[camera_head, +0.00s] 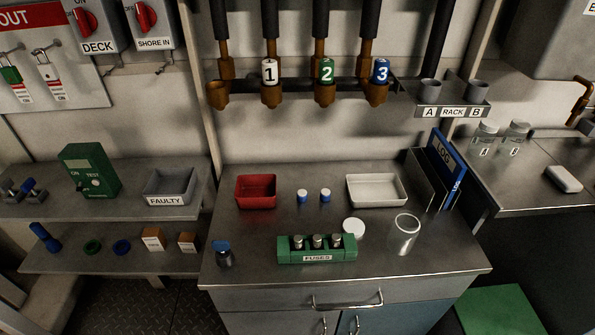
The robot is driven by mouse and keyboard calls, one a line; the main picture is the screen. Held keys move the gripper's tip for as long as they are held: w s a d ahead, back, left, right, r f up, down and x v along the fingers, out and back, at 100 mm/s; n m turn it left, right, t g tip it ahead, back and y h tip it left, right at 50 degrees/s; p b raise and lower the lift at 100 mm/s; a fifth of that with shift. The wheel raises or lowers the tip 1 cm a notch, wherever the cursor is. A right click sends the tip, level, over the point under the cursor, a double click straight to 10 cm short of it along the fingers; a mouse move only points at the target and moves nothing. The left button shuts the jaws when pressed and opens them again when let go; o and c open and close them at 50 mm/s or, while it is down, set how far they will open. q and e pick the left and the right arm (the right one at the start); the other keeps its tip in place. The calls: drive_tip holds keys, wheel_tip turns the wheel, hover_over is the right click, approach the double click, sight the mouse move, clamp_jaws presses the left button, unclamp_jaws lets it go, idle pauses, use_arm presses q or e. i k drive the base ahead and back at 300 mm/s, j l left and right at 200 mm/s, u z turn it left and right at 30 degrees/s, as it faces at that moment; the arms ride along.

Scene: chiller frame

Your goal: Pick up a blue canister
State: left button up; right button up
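A blue canister (381,70) marked 3 sits upright in a brown pipe fitting on the wall, at the right end of a row. A white canister (270,72) marked 1 and a green canister (326,70) marked 2 sit in the same row to its left. An empty brown fitting (217,94) is at the row's left end. Neither of my grippers is in view.
The metal counter below holds a red bin (256,191), a white tray (376,189), a green fuse holder (317,249), a clear beaker (404,234), two small blue-and-white vials (302,196) and a dark blue-capped bottle (223,253).

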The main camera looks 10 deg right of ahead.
sight(302, 195)
drive_tip(key=k+l+z, duration=0.1)
drive_tip(key=k+z, duration=0.3)
drive_tip(key=k+l+z, duration=0.1)
drive_tip(key=z, duration=0.25)
drive_tip(key=k+l+z, duration=0.4)
drive_tip(key=i+j, duration=0.1)
drive_tip(key=j, duration=0.05)
